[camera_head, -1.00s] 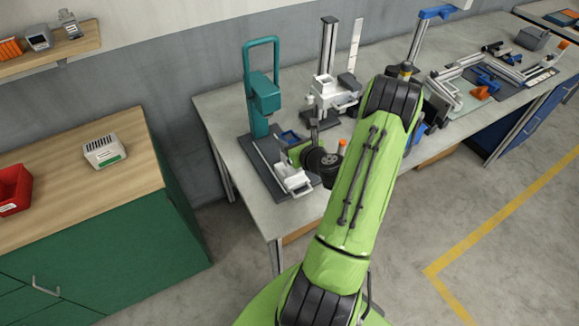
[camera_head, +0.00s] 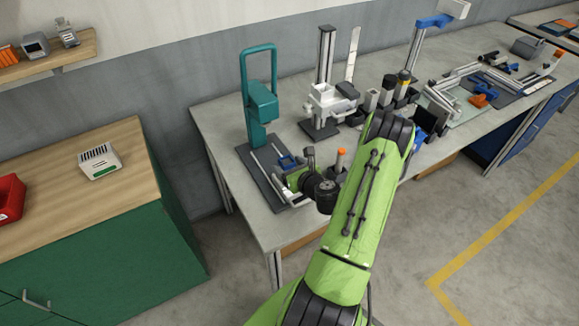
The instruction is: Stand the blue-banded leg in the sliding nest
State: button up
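The teal press (camera_head: 260,100) stands at the left of the bench on a dark base with a pale rail (camera_head: 262,175). A small blue piece (camera_head: 287,161) sits on that base. The area of the sliding nest is mostly covered by my wrist; only pale bits show around it. My gripper (camera_head: 290,184) is low over the front of the press base, small and partly hidden by my own wrist. I cannot tell whether its fingers are open or shut, or hold anything. I cannot make out a blue-banded leg for certain.
An orange-topped post (camera_head: 340,160) stands just right of my wrist. A white fixture on a column (camera_head: 330,100) is behind. A holder with several dark and grey posts (camera_head: 388,95), one yellow-banded, is right of it. The bench front edge is close to my arm.

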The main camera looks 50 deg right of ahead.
jog(key=shift+r, duration=0.1)
jog(key=shift+s+r, duration=0.2)
jog(key=shift+s, duration=0.05)
jog(key=p+v, duration=0.8)
jog(key=v, duration=0.3)
jog(key=shift+a+r, duration=0.2)
